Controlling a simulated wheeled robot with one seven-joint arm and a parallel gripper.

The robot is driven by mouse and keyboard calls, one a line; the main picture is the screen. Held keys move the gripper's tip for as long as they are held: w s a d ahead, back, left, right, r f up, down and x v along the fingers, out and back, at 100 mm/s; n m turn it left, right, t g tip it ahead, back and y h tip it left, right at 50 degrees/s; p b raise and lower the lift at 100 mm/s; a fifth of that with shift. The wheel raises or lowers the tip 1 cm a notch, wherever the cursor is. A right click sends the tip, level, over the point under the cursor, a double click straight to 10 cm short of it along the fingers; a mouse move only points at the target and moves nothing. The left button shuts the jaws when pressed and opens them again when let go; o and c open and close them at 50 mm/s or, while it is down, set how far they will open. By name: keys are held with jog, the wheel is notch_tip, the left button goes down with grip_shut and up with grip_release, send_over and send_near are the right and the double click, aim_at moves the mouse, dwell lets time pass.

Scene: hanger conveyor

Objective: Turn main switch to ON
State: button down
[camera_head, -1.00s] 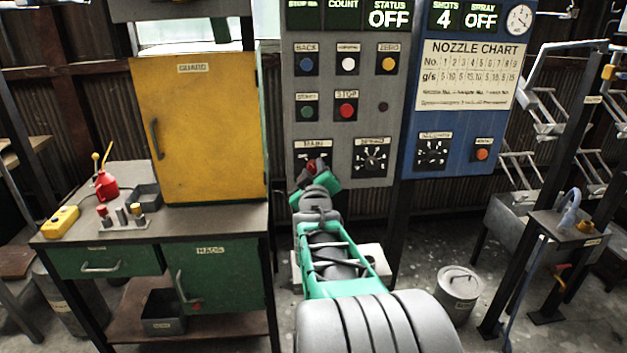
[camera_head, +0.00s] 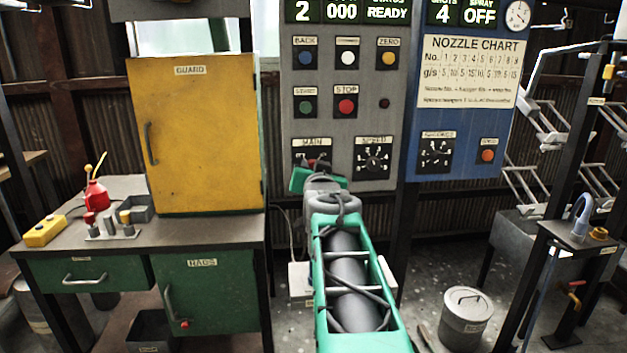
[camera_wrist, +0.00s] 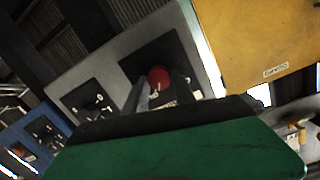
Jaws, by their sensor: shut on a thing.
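The main switch (camera_head: 311,164) is on the lower left of the grey control panel (camera_head: 345,215), under a plate reading MAIN. My gripper (camera_head: 318,172) is at this switch, and my arm hides much of it. In the wrist view the switch's red knob (camera_wrist: 159,77) sits between the two fingers of my gripper (camera_wrist: 162,90), which is shut on it. The status display (camera_head: 387,11) at the panel's top reads READY. The display left of it reads 2 and 000.
The speed dial (camera_head: 373,158) is just right of the main switch. Above are the start button (camera_head: 305,103) and red stop button (camera_head: 346,105). A blue panel (camera_head: 465,125) stands at right. A workbench (camera_head: 205,235) with a yellow guard door (camera_head: 198,135) stands at left.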

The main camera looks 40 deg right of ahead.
jog(key=shift+m+b, duration=0.9)
jog(key=shift+m, duration=0.7)
jog(key=c, duration=1)
grip_release()
jog(key=shift+c, duration=0.2)
jog(key=v, duration=0.7)
jog(key=shift+s, duration=0.45)
jog(key=shift+a+r, duration=0.1)
jog(key=shift+r, duration=0.05)
